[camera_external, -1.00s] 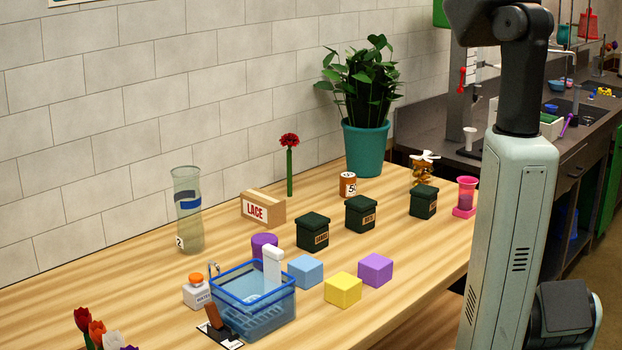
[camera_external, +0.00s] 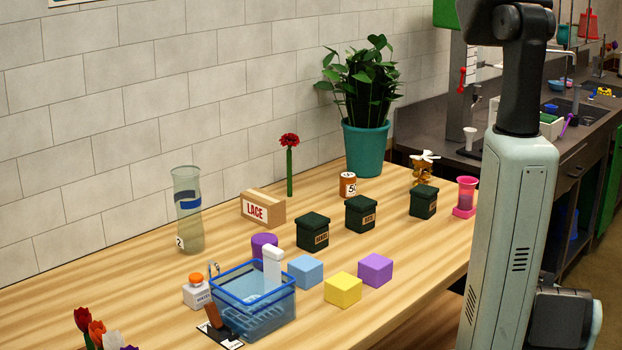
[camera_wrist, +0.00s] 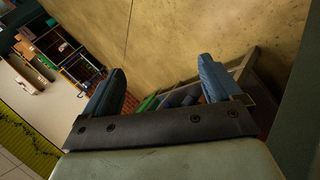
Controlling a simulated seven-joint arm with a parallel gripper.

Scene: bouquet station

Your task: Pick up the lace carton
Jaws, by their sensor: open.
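The lace carton (camera_external: 263,208) is a tan box with a white label reading LACE in red. It stands on the wooden table near the tiled wall, between the glass vase and the red flower. My gripper (camera_wrist: 160,92) shows only in the wrist view, with its two blue-grey fingers apart and nothing between them. The wrist view faces a wall and shelves, and the carton is not in it. In the external view my gripper is out of frame and my arm stands at the right, well away from the carton.
A clear vase (camera_external: 188,210) stands left of the carton, and a red flower (camera_external: 289,165) stands behind it. Dark green boxes (camera_external: 312,231) are to its right. A blue basket (camera_external: 252,300), purple cylinder (camera_external: 264,244) and coloured cubes (camera_external: 343,289) are in front.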

